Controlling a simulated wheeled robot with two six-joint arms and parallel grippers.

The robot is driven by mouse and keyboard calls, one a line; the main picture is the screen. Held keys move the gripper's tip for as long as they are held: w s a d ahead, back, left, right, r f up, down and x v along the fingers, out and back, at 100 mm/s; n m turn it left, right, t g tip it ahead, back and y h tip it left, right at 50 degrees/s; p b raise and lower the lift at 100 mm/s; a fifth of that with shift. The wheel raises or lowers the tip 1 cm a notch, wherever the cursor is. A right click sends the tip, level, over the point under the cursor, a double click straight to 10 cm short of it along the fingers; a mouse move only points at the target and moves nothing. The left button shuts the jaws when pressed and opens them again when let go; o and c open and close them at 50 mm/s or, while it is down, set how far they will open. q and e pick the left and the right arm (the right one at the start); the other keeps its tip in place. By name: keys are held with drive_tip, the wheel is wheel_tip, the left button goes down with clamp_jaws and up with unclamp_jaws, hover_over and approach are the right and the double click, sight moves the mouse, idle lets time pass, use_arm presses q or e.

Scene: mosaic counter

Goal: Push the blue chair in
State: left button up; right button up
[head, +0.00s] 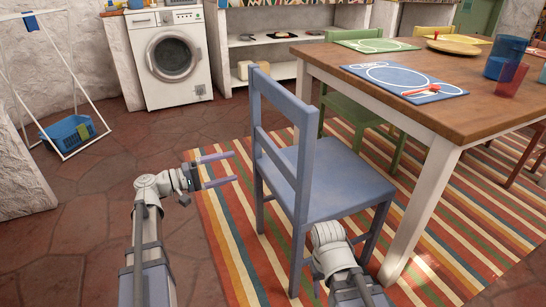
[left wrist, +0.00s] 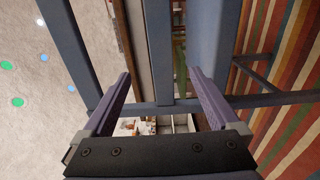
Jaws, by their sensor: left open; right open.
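The blue chair (head: 318,182) stands upright on the striped rug at the near side of the wooden table (head: 440,95). Its seat points right toward the table, with the near table leg beside it, and its backrest faces left. My left gripper (head: 234,167) is open and empty, left of the backrest, with its fingers pointing at the chair. In the left wrist view, blue chair bars (left wrist: 157,50) show beyond and between the spread fingers. My right gripper (head: 317,286) is low in front of the seat's near side, mostly hidden by its own wrist; it looks empty.
A green chair (head: 360,115) stands behind the blue one at the table. The tabletop holds a blue placemat (head: 402,82), a yellow plate (head: 453,46) and cups. Floor left of the rug is clear.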

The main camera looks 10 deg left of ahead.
sight(273, 156)
use_arm(q)
drive_tip(key=x, duration=1.6)
clamp_jaws()
idle(0.5)
